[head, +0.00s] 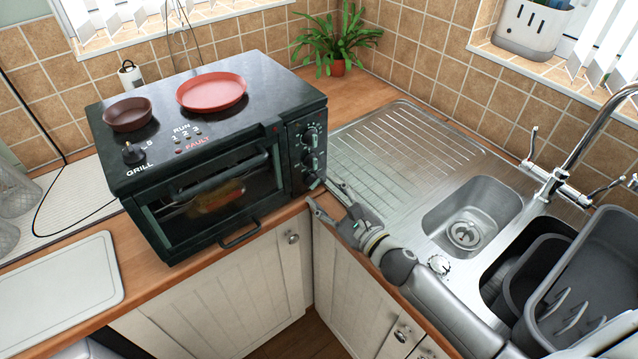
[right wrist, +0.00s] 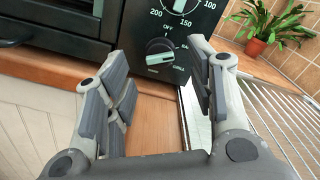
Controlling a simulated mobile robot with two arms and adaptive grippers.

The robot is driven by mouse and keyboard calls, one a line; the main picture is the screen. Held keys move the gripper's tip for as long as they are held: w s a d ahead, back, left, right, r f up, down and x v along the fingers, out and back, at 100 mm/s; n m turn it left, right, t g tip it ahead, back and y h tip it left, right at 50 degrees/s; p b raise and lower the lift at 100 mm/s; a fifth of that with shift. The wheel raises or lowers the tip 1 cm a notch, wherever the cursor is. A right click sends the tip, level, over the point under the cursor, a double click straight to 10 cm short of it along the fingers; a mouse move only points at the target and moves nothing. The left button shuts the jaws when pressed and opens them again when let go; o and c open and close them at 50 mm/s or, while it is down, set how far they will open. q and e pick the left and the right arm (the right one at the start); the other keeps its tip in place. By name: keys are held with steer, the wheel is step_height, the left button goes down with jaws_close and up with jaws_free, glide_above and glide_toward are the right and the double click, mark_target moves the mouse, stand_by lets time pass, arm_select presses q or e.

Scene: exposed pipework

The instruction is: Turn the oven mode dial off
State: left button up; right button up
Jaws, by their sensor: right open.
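The black toaster oven (head: 200,150) stands on the wooden counter, with a column of dials on its right front panel. In the right wrist view the mode dial (right wrist: 159,56) is the lower one, with OFF printed above it and other labels to its right. Its light grip bar lies roughly sideways, not in line with OFF. The temperature dial (right wrist: 180,5) is above it. My right gripper (head: 318,191) is open and empty in front of the lower dials. In the wrist view its fingers (right wrist: 160,75) are spread on either side of the mode dial, apparently apart from it. My left gripper is not in view.
The steel sink (head: 472,215) and drainer (head: 385,150) lie to the right. A potted plant (head: 337,45) stands behind.

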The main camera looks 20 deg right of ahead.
mark_target(316, 185)
steer(key=x, duration=0.3)
steer(key=shift+w+a, duration=0.1)
steer(key=shift+w, duration=0.05)
steer(key=shift+c, duration=0.7)
steer(key=c, duration=0.9)
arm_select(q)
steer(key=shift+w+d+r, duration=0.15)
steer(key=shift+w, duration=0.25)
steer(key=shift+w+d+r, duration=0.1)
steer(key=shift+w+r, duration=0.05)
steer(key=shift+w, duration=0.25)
arm_select(e)
steer(key=shift+o, duration=0.2)
